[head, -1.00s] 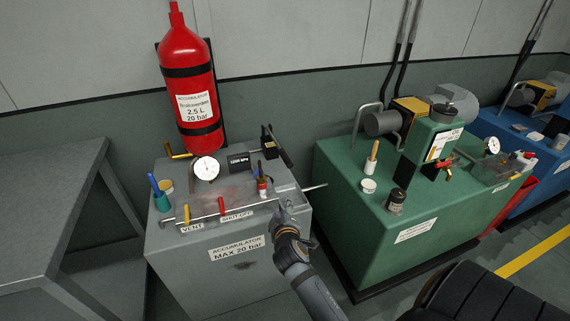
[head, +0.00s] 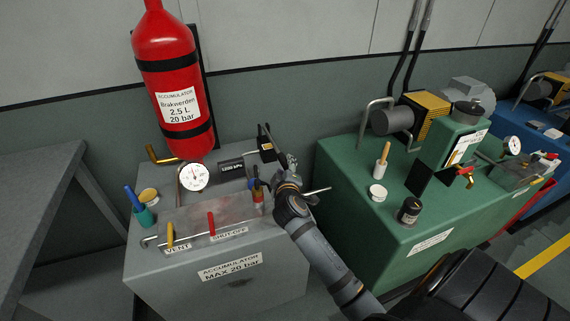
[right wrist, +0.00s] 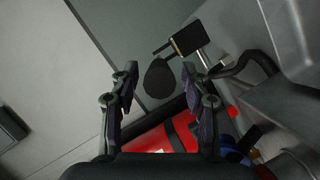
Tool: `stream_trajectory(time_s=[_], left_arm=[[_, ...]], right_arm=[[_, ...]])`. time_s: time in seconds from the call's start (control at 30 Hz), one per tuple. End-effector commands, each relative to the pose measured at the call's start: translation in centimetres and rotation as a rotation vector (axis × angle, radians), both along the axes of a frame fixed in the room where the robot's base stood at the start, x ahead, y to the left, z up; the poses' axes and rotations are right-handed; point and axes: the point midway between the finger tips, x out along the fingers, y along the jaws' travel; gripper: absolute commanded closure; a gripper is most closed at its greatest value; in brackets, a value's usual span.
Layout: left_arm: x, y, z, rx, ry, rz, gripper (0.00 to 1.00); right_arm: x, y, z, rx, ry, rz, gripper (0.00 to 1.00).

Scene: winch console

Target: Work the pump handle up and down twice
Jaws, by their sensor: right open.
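The pump handle (head: 274,141) is a dark bar at the back right corner of the grey accumulator console (head: 215,250). In the right wrist view a black rounded knob (right wrist: 158,80), probably the handle's end, shows between and beyond the fingers. My right gripper (head: 282,176) is over the console's right side, just in front of the handle. In the right wrist view its two fingers (right wrist: 160,80) are spread apart with nothing held. No contact with the knob can be made out. My left gripper is not in view.
A red accumulator bottle (head: 175,85) stands behind the console. A gauge (head: 194,177), yellow lever (head: 170,235), red lever (head: 211,224) and teal pen cup (head: 144,214) are on the console. A green unit (head: 370,220) stands to the right, a grey table (head: 40,185) to the left.

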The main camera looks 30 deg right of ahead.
Motion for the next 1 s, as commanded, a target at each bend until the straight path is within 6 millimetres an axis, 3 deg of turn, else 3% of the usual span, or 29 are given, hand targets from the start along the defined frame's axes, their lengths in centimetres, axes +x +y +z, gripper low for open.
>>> stream_trajectory(time_s=[0.1, 0.2, 0.5, 0.83, 1.0], left_arm=[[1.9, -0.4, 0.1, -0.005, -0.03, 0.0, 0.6], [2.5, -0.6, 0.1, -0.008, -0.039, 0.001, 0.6], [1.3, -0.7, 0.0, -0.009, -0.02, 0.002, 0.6], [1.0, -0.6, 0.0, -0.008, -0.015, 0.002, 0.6], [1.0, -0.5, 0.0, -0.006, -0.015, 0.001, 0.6]], right_arm=[[1.5, -0.8, -0.4, 0.0, -0.001, 0.001, 0.53], [2.1, -1.2, -0.5, 0.0, -0.001, 0.001, 0.53], [2.3, -1.3, -0.6, 0.001, 0.0, 0.001, 0.55], [2.2, -1.3, -0.6, 0.001, 0.0, 0.001, 0.99], [2.2, -1.3, -0.6, 0.001, 0.0, 0.001, 1.0]])
